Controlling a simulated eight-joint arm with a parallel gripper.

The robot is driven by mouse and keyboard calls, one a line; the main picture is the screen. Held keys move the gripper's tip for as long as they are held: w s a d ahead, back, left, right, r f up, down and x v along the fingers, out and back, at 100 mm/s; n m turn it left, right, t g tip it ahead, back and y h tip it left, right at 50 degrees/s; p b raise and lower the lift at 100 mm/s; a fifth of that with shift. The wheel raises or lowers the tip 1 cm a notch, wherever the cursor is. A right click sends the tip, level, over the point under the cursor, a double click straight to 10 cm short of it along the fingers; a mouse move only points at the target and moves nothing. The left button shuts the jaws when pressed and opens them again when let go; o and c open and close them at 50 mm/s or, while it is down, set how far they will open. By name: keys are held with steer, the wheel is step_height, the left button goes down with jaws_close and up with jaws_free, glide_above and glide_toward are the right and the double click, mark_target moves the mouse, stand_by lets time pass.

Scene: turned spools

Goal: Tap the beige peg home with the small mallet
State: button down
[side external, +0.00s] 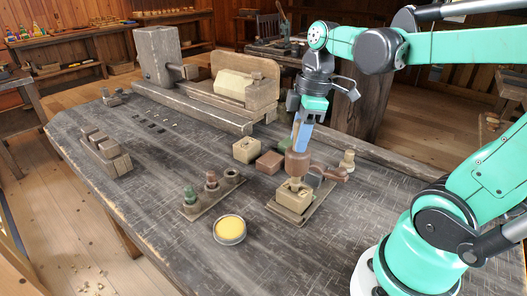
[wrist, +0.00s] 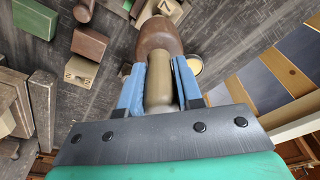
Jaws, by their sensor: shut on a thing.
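My gripper (wrist: 160,85) has its two blue fingers shut on the pale handle (wrist: 160,88) of the small mallet. The mallet's brown head (wrist: 158,36) is at the far end of the handle, pointing down; the head also shows in the side view (side external: 298,165). My gripper (side external: 302,135) holds the mallet upright above a pale wooden block (side external: 293,197) on a flat board. A small beige piece, probably the beige peg (side external: 295,182), shows at the block's top just under the head. I cannot tell whether the head touches it. In the wrist view the head hides it.
Beside the mallet are a pale block (side external: 247,150), a red-brown block (side external: 269,163) and a brown piece (side external: 335,174). A rack of spools (side external: 212,192) and a yellow-filled tin (side external: 229,230) stand to the left. The left front of the bench is clear.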

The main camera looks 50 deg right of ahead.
steer(key=shift+f, duration=0.55)
steer(key=shift+r, duration=1.1)
steer(key=shift+f, duration=1.4)
steer(key=shift+r, duration=0.1)
steer(key=shift+r, duration=1.05)
